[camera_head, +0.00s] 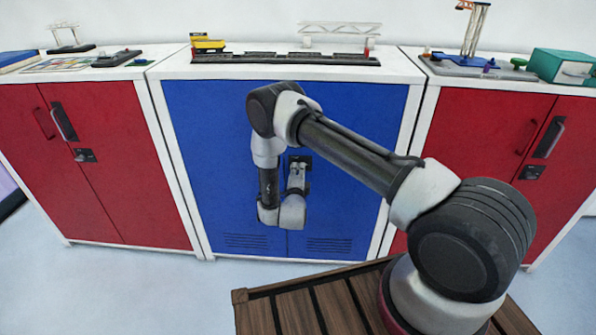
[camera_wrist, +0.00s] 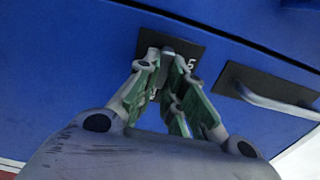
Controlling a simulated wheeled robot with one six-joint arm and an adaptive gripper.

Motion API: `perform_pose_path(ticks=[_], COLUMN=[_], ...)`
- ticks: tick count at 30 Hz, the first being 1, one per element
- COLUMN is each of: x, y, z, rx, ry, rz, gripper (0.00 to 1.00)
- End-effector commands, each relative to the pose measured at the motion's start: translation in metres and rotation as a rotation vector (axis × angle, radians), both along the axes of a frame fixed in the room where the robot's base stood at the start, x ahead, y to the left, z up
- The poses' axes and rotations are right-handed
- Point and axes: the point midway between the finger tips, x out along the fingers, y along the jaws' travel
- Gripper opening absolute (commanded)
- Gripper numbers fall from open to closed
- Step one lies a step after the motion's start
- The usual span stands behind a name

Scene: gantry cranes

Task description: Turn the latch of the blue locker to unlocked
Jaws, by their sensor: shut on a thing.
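The blue locker (camera_head: 350,110) stands in the middle, its double doors shut. Its latch (camera_wrist: 168,50) sits on a dark plate (camera_wrist: 195,50) at the door seam in the wrist view. My gripper (camera_wrist: 166,72) is at the plate with its green-padded fingers closed around the latch knob. In the head view the dark plate (camera_head: 303,158) shows just above my gripper (camera_head: 297,166), and my wrist partly covers the area. The fingers hide most of the knob, so I cannot tell which way it points. A grey bar handle (camera_wrist: 275,103) is on the locker in the wrist view.
Red lockers stand on the left (camera_head: 110,170) and right (camera_head: 480,130), each with its own handle and latch. A yellow model vehicle (camera_head: 207,43) and track (camera_head: 285,58) lie on the blue locker's top.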

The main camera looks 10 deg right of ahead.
Motion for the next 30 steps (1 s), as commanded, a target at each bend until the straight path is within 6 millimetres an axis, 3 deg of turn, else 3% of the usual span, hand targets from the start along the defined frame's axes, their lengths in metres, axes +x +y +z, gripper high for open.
perform_pose_path(ticks=[2,3,6,7,20,30], x=[0.002,0.002,0.002,0.002,-0.007,-0.074], y=[-0.002,-0.002,-0.002,-0.002,0.003,0.025], z=[0.002,0.002,0.002,0.002,0.0,0.0], rx=[0.003,0.003,0.003,0.002,-0.001,-0.001], ry=[-0.006,-0.006,-0.006,-0.006,0.0,0.0], rz=[-0.004,-0.004,-0.004,-0.004,-0.001,0.001], gripper=[0.0,0.12,0.31,0.32,0.32,0.32])
